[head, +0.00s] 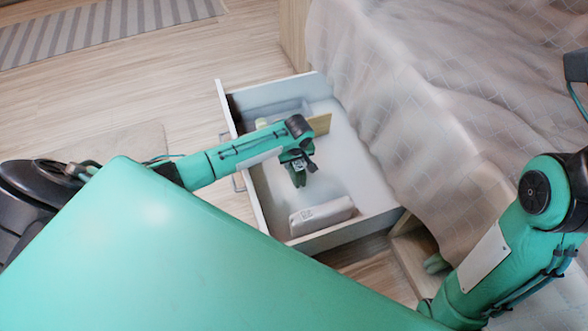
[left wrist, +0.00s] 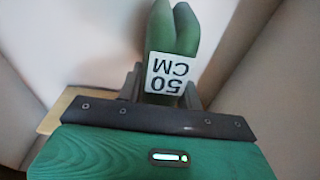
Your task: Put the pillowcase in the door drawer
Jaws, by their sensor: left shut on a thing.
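My left gripper (head: 298,176) hangs over the middle of the open white drawer (head: 355,165). A folded whitish cloth-like bundle with dark print (head: 321,215) lies at the drawer's near end, apart from the gripper, and may be the pillowcase. Green tips, seemingly of my right gripper (head: 437,263), show low by the bed, mostly hidden.
The drawer is pulled out beside the bed with its pale quilt (head: 440,90). A tan board (head: 320,124) and a yellowish item (head: 262,123) are at the drawer's far end. A wooden opening (head: 410,252) lies right of the drawer. A striped rug (head: 110,27) lies on open floor.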

